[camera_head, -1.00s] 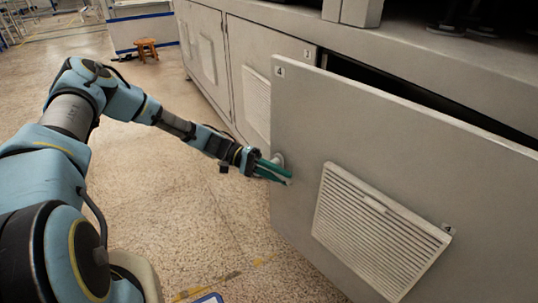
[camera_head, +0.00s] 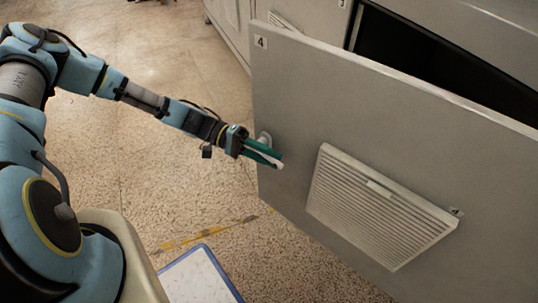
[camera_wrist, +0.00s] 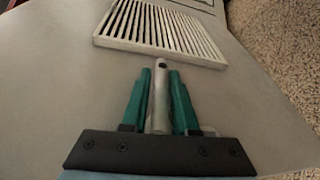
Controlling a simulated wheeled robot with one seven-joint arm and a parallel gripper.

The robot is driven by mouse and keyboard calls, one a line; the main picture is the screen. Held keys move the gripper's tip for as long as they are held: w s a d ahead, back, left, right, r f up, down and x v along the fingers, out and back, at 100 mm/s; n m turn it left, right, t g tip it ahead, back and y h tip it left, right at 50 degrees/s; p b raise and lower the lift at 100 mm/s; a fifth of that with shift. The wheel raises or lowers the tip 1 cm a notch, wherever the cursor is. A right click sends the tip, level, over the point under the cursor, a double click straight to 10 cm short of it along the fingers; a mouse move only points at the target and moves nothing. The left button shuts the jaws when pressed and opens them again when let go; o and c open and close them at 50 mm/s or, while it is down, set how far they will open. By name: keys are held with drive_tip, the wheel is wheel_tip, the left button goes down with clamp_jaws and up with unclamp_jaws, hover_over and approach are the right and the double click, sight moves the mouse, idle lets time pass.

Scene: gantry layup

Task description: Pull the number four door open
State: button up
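The number four door (camera_head: 290,110) is a grey panel with a "4" label at its upper left corner and a slatted vent (camera_head: 375,210). It stands swung out from the cabinet, with a dark gap behind its top edge. My gripper (camera_head: 265,158) is at the door's left edge, at the silver handle (camera_head: 264,138). In the wrist view, the green fingers of my gripper (camera_wrist: 160,95) lie on both sides of the handle (camera_wrist: 160,105), close against it. The vent (camera_wrist: 160,32) shows beyond the fingertips.
The grey cabinet (camera_head: 480,35) runs along the right and back, its inside dark. A blue-edged white board (camera_head: 200,278) lies on the floor near my base, with yellow tape (camera_head: 205,235) behind it. The speckled floor (camera_head: 150,160) left of the door is clear.

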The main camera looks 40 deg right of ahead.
drive_tip(key=o, duration=0.3)
drive_tip(key=v, duration=1)
drive_tip(key=shift+w+b, duration=0.3)
drive_tip(key=shift+w, duration=0.1)
drive_tip(key=shift+a+r, duration=0.1)
drive_tip(key=shift+c, duration=0.2)
